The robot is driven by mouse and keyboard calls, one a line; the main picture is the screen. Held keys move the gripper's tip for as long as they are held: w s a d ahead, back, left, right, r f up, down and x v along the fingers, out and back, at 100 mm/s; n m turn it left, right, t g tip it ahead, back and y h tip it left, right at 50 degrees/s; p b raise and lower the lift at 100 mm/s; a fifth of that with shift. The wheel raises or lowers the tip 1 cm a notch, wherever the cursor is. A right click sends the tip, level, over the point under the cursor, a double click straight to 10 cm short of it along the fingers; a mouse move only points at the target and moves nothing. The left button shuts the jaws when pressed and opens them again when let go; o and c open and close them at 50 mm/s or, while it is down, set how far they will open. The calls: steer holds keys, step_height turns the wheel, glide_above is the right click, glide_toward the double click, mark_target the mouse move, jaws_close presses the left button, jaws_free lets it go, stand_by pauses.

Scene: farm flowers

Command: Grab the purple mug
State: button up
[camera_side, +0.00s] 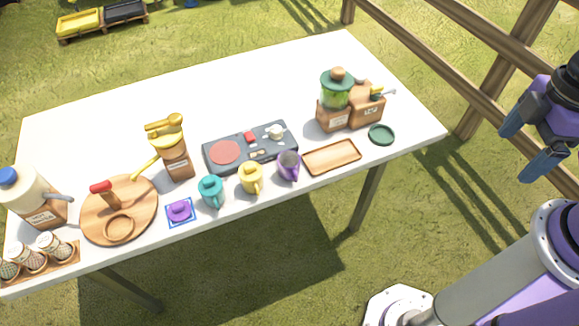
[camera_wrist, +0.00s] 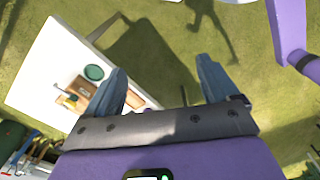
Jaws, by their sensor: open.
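The purple mug (camera_side: 288,166) stands upright near the front edge of the white table, in the side view. It is between the yellow mug (camera_side: 251,178) on its left and the wooden tray (camera_side: 331,158) on its right. My gripper (camera_side: 527,147) is open and empty, well to the right of the table and far from the mug. In the wrist view its two blue fingers (camera_wrist: 162,92) are spread wide over grass.
A teal mug (camera_side: 210,192) and a purple item on a blue coaster (camera_side: 180,212) stand left of the yellow mug. A dark stove-like board (camera_side: 250,148) lies behind the mugs. A green saucer (camera_side: 381,135) is at the right. A wooden fence (camera_side: 487,88) runs beyond the table.

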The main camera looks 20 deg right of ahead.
steer(key=w+a+f+m+y, duration=0.2)
steer(key=a+f, duration=0.3)
steer(key=a, duration=0.4)
steer(key=w+a+f+m+y, duration=0.2)
steer(key=a+f+m, duration=0.15)
steer(key=a, duration=0.65)
steer(key=m+t+h, duration=0.2)
steer(key=m+t, duration=0.3)
steer(key=t, duration=0.8)
glide_toward(283, 156)
steer(key=shift+w+a+n, duration=0.15)
steer(key=shift+w+n, duration=0.1)
steer(key=shift+w, duration=0.65)
steer(key=shift+f+x, duration=0.25)
steer(key=shift+x, duration=2.4)
steer(key=shift+s, duration=0.1)
steer(key=c, duration=1.1)
